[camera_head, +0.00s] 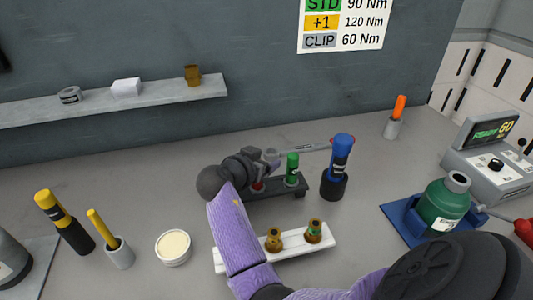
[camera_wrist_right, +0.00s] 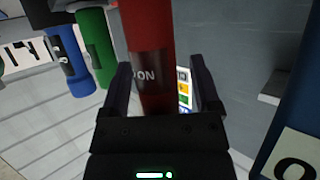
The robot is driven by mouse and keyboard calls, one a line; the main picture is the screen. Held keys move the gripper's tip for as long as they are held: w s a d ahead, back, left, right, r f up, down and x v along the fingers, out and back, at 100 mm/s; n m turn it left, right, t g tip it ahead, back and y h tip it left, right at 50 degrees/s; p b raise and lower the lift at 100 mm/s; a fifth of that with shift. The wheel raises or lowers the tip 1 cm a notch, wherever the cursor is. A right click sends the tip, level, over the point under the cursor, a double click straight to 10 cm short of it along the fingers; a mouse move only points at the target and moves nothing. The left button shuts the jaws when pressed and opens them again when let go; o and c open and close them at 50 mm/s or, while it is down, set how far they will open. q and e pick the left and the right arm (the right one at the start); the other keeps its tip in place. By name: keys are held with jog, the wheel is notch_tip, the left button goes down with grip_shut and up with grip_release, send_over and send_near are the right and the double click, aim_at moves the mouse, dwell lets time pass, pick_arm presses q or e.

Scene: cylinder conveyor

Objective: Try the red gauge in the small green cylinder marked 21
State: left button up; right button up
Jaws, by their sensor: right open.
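My right gripper (camera_head: 266,160) is over the dark gauge rack (camera_head: 282,187) in the head view. In the right wrist view its two fingers (camera_wrist_right: 161,70) are apart, one on each side of the red gauge (camera_wrist_right: 150,35). The red gauge has a dark band with white lettering, partly cut off. In the head view only a bit of red (camera_head: 257,187) shows below the gripper. My left gripper is out of view.
A green gauge (camera_head: 292,163) stands in the rack. A white tray (camera_head: 322,243) with two brass pieces lies in front. A control box (camera_head: 487,170) stands at the far right.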

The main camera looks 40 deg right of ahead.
jog(key=shift+s+a+r, duration=0.15)
jog(key=shift+a, duration=0.25)
jog(key=c, duration=0.3)
jog(key=shift+d, duration=0.1)
jog(key=shift+c, duration=1.2)
grip_shut()
